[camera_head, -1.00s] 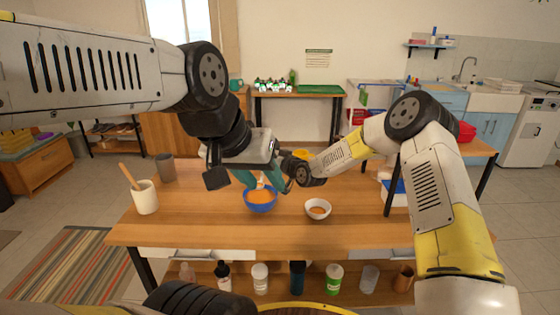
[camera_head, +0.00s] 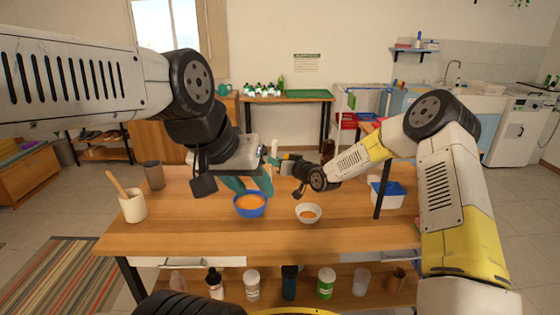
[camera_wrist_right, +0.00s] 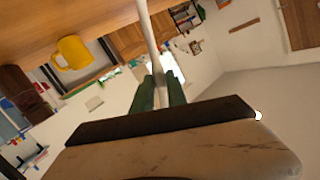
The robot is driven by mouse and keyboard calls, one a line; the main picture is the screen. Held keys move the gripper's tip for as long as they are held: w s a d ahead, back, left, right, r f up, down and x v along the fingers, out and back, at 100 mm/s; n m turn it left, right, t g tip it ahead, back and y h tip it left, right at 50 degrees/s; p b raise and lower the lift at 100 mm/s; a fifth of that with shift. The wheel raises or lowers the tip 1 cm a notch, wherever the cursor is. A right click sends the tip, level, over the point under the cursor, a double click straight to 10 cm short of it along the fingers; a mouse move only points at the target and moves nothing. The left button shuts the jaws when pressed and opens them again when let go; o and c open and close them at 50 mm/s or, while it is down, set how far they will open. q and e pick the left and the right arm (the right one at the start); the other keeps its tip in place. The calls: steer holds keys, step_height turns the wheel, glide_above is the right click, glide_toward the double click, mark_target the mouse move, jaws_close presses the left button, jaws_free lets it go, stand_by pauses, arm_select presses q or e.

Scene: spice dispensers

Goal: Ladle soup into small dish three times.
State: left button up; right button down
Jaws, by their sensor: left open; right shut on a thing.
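The blue bowl (camera_head: 250,207) on the wooden table holds orange soup. To its right, the small white dish (camera_head: 308,214) has some orange soup in it. My left gripper (camera_head: 251,187) is open, its teal fingers at the far rim of the blue bowl; I cannot tell whether they touch it. My right gripper (camera_wrist_right: 161,80) is shut on a pale rod, the ladle's handle (camera_wrist_right: 148,30), in the right wrist view. The ladle's scoop is not visible.
A white crock (camera_head: 133,207) with a wooden utensil and a grey cup (camera_head: 154,176) stand at the table's left. A blue-and-white box (camera_head: 387,194) is at the right. A yellow mug (camera_wrist_right: 72,52) shows in the wrist view. The table's front is clear.

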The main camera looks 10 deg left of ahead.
steer(key=shift+d, duration=8.65)
steer(key=w+a+f+n+g+h, duration=0.3)
steer(key=a+f+n+g+h, duration=0.2)
steer(key=a+f+h, duration=0.4)
steer(key=shift+a+f+h, duration=0.4)
steer(key=shift+a+h, duration=1.65)
steer(key=shift+h, duration=0.25)
steer(key=shift+r, duration=0.1)
